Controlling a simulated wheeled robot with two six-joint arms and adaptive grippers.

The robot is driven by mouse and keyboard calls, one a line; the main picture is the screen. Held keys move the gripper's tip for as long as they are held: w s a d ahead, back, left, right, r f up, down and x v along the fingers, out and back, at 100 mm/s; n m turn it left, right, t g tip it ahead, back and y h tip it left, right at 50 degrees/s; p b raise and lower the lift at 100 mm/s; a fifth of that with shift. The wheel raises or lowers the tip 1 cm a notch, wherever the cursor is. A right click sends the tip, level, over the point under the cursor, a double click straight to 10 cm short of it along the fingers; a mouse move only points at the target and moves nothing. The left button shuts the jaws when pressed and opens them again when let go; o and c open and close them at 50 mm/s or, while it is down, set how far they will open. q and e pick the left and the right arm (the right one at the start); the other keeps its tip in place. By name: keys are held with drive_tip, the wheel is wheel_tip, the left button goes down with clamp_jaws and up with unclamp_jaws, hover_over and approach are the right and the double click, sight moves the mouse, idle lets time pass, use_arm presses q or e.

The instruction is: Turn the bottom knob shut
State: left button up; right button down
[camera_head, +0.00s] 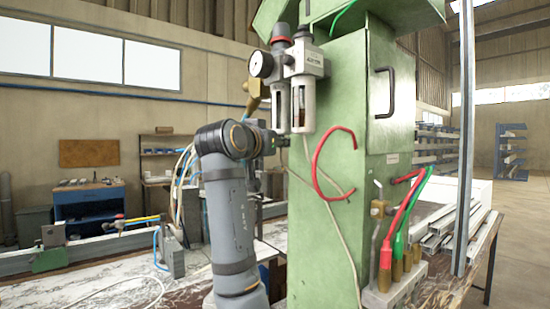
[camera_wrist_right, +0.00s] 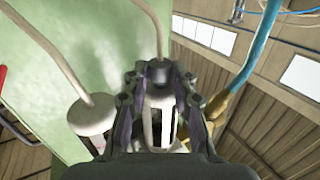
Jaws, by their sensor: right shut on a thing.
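The filter unit (camera_head: 305,62) with a round gauge (camera_head: 261,64) and two clear bowls is mounted on the green machine column. In the right wrist view, a dark grey bottom knob (camera_wrist_right: 160,71) sits at the end of one bowl (camera_wrist_right: 160,128), with a pale tube leading from it. My right gripper (camera_wrist_right: 160,78) is shut on this knob, a finger on either side. In the head view my right gripper (camera_head: 280,143) is at the foot of the left bowl and largely hides the knob. My left gripper is not in view.
The second bowl (camera_wrist_right: 91,114), with its own tube, is close beside my gripper. A brass fitting (camera_wrist_right: 226,106) with a blue hose is on the other side. A red hose (camera_head: 318,160) loops across the column, and colored hoses (camera_head: 405,215) hang lower right.

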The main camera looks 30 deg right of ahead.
drive_tip(key=shift+s+d+n+t+y+b, duration=0.2)
drive_tip(key=shift+n+t+y+b, duration=0.4)
drive_tip(key=shift+n+t+y, duration=0.7)
drive_tip(key=shift+s+d+n+t+y+b, duration=0.2)
drive_tip(key=shift+n+t+y+b, duration=0.4)
drive_tip(key=shift+n+t+y, duration=0.7)
drive_tip(key=shift+s+d+n+t+y+b, duration=0.15)
drive_tip(key=shift+n+t+y+b, duration=0.65)
drive_tip(key=shift+y, duration=0.8)
drive_tip(key=shift+d+n+t+y, duration=0.1)
drive_tip(key=shift+n+t+y, duration=0.2)
drive_tip(key=shift+n, duration=0.1)
drive_tip(key=c, duration=1.1)
unclamp_jaws()
drive_tip(key=v, duration=1.2)
